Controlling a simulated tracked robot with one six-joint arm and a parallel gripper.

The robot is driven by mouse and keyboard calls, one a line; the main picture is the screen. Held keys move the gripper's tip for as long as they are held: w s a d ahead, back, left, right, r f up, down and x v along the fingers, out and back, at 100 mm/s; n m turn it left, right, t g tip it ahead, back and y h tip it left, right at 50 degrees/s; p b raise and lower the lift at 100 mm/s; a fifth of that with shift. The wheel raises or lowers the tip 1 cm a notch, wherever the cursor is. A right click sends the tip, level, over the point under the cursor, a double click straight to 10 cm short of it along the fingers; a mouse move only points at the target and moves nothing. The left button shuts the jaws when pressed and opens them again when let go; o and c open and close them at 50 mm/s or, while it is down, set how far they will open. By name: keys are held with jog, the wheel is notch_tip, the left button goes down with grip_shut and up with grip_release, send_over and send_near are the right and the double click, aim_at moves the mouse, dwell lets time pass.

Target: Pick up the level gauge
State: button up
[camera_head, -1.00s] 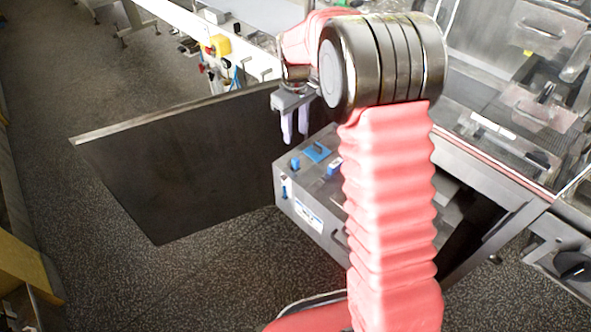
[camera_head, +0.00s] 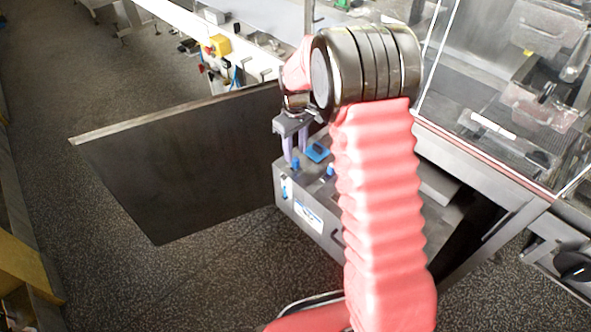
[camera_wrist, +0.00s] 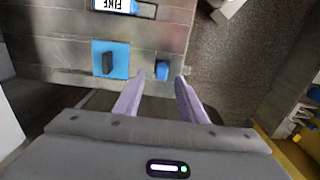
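A small blue block with a dark top stands on the metal cabinet (camera_head: 325,195). In the wrist view this block (camera_wrist: 162,70) shows just beyond and between my fingertips; I take it for the level gauge, though I cannot be sure. The gripper also shows in the wrist view (camera_wrist: 160,80). I cannot tell how far above the block the tips are.
A blue square with a dark block (camera_wrist: 108,62) lies left of the small block in the wrist view. A blue-and-white "FINE" label (camera_wrist: 115,5) is beyond. A dark upright panel (camera_head: 190,165) stands left of the cabinet. A clear-walled machine (camera_head: 500,110) is at right.

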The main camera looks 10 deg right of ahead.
aim_at(295, 159)
jog(key=shift+s+f, duration=0.15)
jog(key=shift+f, duration=2.4)
jog(key=shift+c, duration=0.7)
grip_shut()
